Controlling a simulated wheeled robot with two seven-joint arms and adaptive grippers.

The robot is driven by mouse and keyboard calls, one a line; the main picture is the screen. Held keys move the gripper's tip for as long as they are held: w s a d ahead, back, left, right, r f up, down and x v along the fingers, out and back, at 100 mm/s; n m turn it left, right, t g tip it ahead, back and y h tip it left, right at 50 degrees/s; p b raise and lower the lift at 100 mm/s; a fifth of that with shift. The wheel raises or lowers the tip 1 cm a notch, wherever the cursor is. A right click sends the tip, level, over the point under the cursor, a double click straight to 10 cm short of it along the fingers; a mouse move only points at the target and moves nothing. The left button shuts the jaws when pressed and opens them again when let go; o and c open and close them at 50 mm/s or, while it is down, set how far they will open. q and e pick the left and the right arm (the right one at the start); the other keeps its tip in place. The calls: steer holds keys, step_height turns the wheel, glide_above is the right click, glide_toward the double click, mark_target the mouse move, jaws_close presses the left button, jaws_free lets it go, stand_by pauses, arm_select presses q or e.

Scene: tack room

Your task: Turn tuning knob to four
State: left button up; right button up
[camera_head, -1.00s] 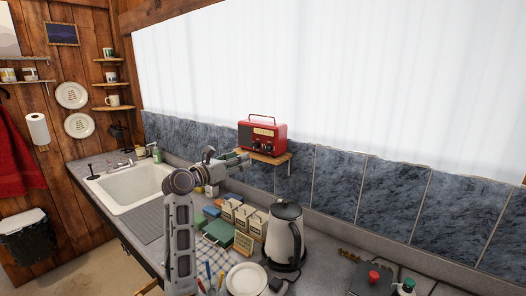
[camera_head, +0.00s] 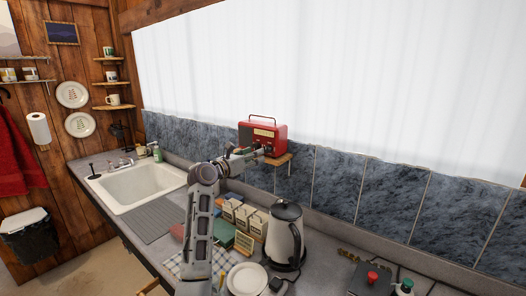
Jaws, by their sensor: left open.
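A red radio (camera_head: 273,132) with a carrying handle and a pale dial panel stands on a small wooden shelf (camera_head: 281,160) on the tiled wall. My left gripper (camera_head: 262,151) is in front of the radio's lower front, and its fingers are open. The tuning knob is too small to tell apart and is partly hidden by the gripper. I cannot tell whether the fingers touch it. My right gripper is not in view.
Below on the counter stand a kettle (camera_head: 285,235), several pale boxes (camera_head: 243,216) and a white plate (camera_head: 247,279). A white sink (camera_head: 138,187) is at the left. A red button (camera_head: 373,277) is at the front right.

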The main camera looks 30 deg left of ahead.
mark_target(266, 150)
arm_select(q)
steer(key=shift+w+d+p, duration=0.2)
steer(key=shift+w+p, duration=0.1)
steer(key=shift+w, duration=1.25)
steer(key=shift+w+d+p, duration=0.2)
steer(key=shift+w+p, duration=0.1)
steer(key=shift+w, duration=1.2)
jaws_close()
